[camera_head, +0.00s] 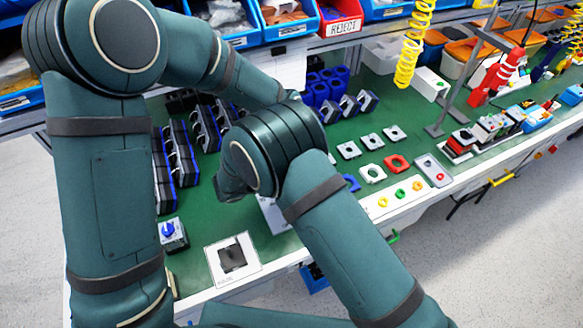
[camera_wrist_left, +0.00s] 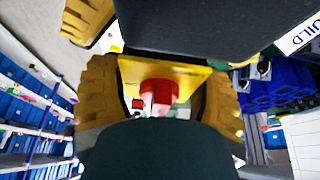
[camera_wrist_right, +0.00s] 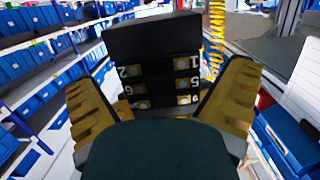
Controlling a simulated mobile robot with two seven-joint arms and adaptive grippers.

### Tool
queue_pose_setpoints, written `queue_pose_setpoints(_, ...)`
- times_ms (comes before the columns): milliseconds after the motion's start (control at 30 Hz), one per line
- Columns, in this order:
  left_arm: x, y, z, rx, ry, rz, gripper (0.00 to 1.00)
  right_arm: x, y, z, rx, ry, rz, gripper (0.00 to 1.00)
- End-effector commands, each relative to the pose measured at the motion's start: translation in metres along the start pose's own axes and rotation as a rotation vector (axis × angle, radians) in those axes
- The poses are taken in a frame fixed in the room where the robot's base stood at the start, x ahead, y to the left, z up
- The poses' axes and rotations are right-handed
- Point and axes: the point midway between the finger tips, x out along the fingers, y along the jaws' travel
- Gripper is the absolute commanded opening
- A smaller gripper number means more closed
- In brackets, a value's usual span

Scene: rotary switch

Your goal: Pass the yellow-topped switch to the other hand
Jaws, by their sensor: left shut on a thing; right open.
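The yellow-topped switch shows its yellow plate and red knob (camera_wrist_left: 158,90) in the left wrist view. My left gripper (camera_wrist_left: 160,98) is shut on it, with a yellow finger on each side. In the right wrist view the black body of the switch (camera_wrist_right: 158,72), with numbered terminals, is between the spread fingers of my right gripper (camera_wrist_right: 162,98). Gaps show beside the body, so the right gripper is open around it. A yellow finger, apparently of my right gripper, also shows at the top of the left wrist view. In the head view my arms hide both grippers and the switch.
The green bench holds a blue-knobbed switch (camera_head: 172,234), a white pad with a dark square (camera_head: 233,262), a red square plate (camera_head: 397,163) and black-and-blue parts in rows at left. Blue bins (camera_head: 288,18) line the back. A yellow coiled hose (camera_head: 413,45) hangs at right.

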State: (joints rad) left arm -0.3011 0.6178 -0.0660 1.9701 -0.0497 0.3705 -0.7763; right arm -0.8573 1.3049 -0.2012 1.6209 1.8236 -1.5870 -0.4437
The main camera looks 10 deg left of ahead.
Motion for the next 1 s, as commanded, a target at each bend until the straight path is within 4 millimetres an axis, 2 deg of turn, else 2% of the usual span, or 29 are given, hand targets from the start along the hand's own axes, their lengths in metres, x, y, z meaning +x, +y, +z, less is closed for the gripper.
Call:
queue_pose_setpoints(367,-0.0004,-0.0002,-0.0004,0.000,0.001,-0.001,0.23,0.0051,0.0002,-0.0002,0.000,0.000,0.001,1.00)
queue_pose_setpoints(500,-0.0004,-0.0003,-0.0004,0.000,0.001,-0.001,0.23,0.0049,0.0002,-0.0001,0.000,0.000,0.001,0.51)
queue_pose_setpoints(567,-0.0004,-0.0005,-0.0004,0.000,0.001,-0.001,0.23,0.0049,0.0003,-0.0001,0.000,0.000,0.001,0.31)
queue_pose_setpoints(767,-0.0004,-0.0011,-0.0002,0.000,0.002,-0.003,0.23,0.0048,0.0006,-0.0002,0.000,0.001,0.002,0.29)
queue_pose_setpoints(800,-0.0005,-0.0013,-0.0002,-0.001,0.001,-0.003,0.79,0.0048,0.0004,-0.0007,0.001,0.002,0.002,0.28)
queue_pose_setpoints(867,-0.0004,-0.0012,-0.0001,-0.001,0.001,-0.003,1.00,0.0048,0.0004,-0.0007,0.001,0.002,0.002,0.25)
queue_pose_setpoints(1000,-0.0003,-0.0007,-0.0001,0.000,0.001,-0.002,1.00,0.0047,0.0002,-0.0006,0.001,0.002,0.001,0.25)
